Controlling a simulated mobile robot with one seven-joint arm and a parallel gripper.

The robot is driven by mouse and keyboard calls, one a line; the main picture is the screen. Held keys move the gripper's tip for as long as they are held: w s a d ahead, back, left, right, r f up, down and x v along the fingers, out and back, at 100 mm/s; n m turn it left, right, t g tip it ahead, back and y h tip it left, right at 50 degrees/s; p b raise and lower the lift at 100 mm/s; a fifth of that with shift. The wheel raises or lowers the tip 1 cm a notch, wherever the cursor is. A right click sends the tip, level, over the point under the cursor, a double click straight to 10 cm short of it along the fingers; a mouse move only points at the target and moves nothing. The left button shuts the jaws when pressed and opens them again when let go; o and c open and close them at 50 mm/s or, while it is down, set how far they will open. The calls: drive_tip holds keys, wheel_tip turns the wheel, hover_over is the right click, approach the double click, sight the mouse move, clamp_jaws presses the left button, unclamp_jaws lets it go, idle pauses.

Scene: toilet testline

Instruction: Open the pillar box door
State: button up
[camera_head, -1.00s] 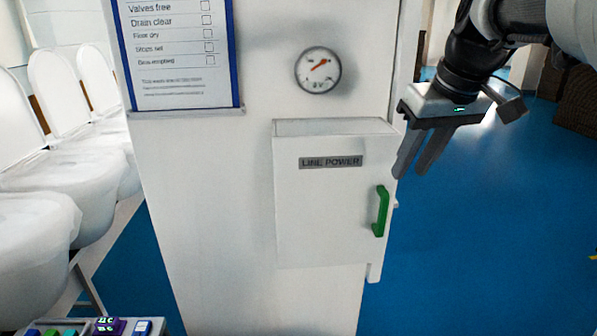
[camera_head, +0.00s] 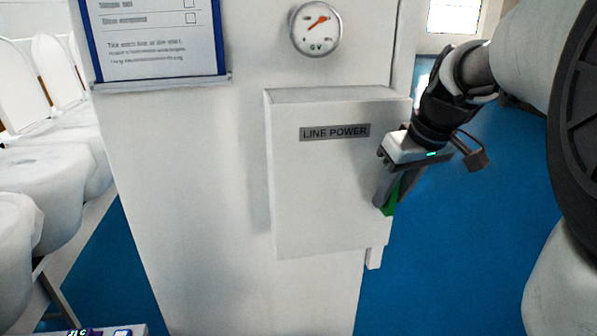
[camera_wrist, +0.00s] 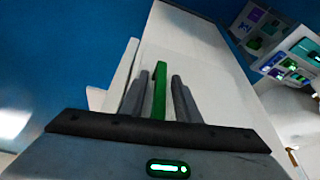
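The pillar box door (camera_head: 322,195) is the white front of the box labelled LINE POWER, and it looks closed. Its green handle (camera_head: 391,203) is upright near the door's right edge, mostly hidden behind my fingers in the head view. My gripper (camera_head: 384,204) is at the handle, reaching in from the right. In the wrist view, the green handle (camera_wrist: 160,90) stands between the two fingers of my gripper (camera_wrist: 157,84). One finger is on each side, with narrow gaps showing, so the gripper looks open around the handle.
The white pillar (camera_head: 185,200) carries a gauge (camera_head: 316,28) above the box and a blue-framed checklist (camera_head: 155,40) at upper left. White toilets (camera_head: 50,185) line the left side. Blue floor (camera_head: 470,230) lies clear to the right of the pillar.

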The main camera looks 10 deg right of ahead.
drive_tip(key=shift+c, duration=0.5)
clamp_jaws()
drive_tip(key=shift+s+f, duration=0.1)
